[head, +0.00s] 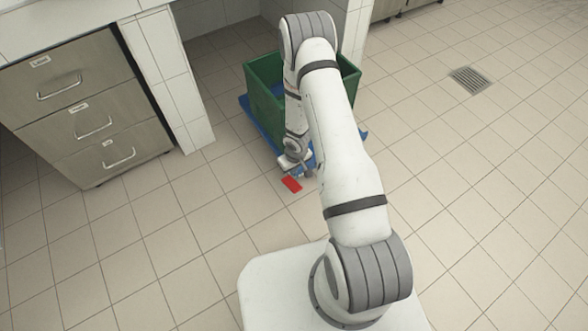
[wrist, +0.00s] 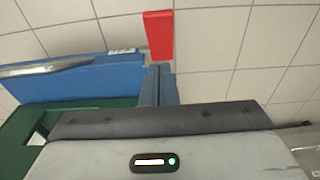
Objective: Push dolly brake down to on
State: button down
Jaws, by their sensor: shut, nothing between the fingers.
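The dolly (head: 255,124) is a blue platform on the floor under the counter edge. It also shows in the wrist view (wrist: 85,82). The brake is a flat red pedal (head: 291,184) at the dolly's near side; it also shows in the wrist view (wrist: 158,36). My gripper (head: 301,173) is shut and empty, low beside the dolly, just behind the pedal in the head view. In the wrist view its fingertips (wrist: 159,68) lie just below the red pedal's end. I cannot tell whether they touch it. My arm hides part of the dolly.
A green crate (head: 262,95) stands on the dolly; its edge shows in the wrist view (wrist: 20,125). A drawer cabinet (head: 95,110) and a tiled pillar (head: 170,85) stand to the left. The tiled floor is open on the right, with a drain (head: 470,79).

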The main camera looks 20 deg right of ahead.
jog(key=b, duration=0.3)
send_over(294, 186)
jog(key=w, duration=0.1)
notch_tip(294, 186, down, 5)
jog(key=shift+w+f, duration=0.1)
jog(key=shift+w, duration=0.05)
jog(key=s+f+b, duration=0.1)
jog(key=f+b, duration=0.1)
jog(key=b, duration=0.3)
jog(key=shift+s+d+f, duration=0.15)
jog(key=shift+s+f, duration=0.05)
